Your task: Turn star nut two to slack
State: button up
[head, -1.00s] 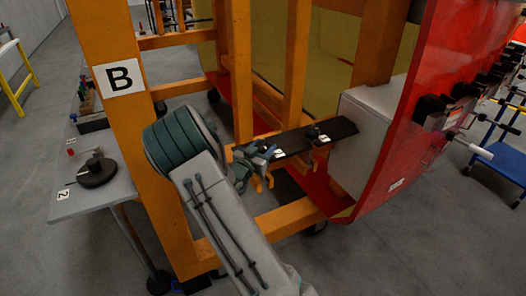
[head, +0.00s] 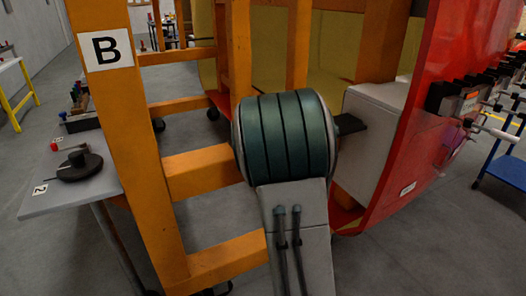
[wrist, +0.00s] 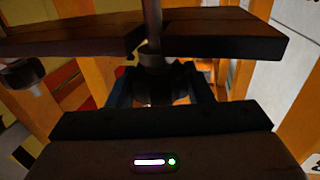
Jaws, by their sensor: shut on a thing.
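In the wrist view a dark star nut (wrist: 160,82) sits on an upright rod (wrist: 152,22), beneath a dark slotted bar (wrist: 225,40). My gripper (wrist: 162,90) is shut on this nut, with one bluish finger on either side of it. No number is readable on it, so I cannot tell from the picture that it is nut two. A second dark knob (wrist: 22,74) shows at the left. In the head view my arm hides the gripper and the nut; only the end of the black bar (head: 349,124) shows.
An orange frame post marked B (head: 107,50) stands left of my arm. The red nosecone panel (head: 435,110) with several clamps is on the right. A side table (head: 65,192) holds a dark round piece (head: 80,166). A white block (head: 372,120) stands behind the bar.

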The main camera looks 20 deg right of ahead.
jog(key=n+y+b, duration=0.1)
jog(key=n+y, duration=0.1)
jog(key=y, duration=0.1)
jog(key=shift+d+f+b, duration=0.1)
jog(key=shift+d+b, duration=0.05)
jog(key=shift+b, duration=0.2)
jog(key=n+y, duration=0.2)
jog(key=y, duration=0.2)
jog(key=n+y, duration=0.1)
jog(key=y, duration=0.1)
jog(key=n+g+y+p, duration=0.1)
jog(key=n+y, duration=0.1)
jog(key=n+g+y+p, duration=0.1)
jog(key=shift+r+y, duration=0.25)
jog(key=shift+y, duration=0.15)
jog(key=shift+n+g+y+p, duration=0.5)
jog(key=shift+n+g+y, duration=0.3)
jog(key=shift+n+y, duration=0.6)
jog(key=o, duration=1)
jog(key=shift+w+a, duration=0.1)
jog(key=shift+a, duration=0.1)
jog(key=shift+f, duration=0.1)
jog(key=shift+d, duration=0.1)
jog(key=v, duration=1.3)
jog(key=shift+s+d+b, duration=0.25)
jog(key=shift+d+b, duration=0.05)
jog(key=shift+b, duration=0.05)
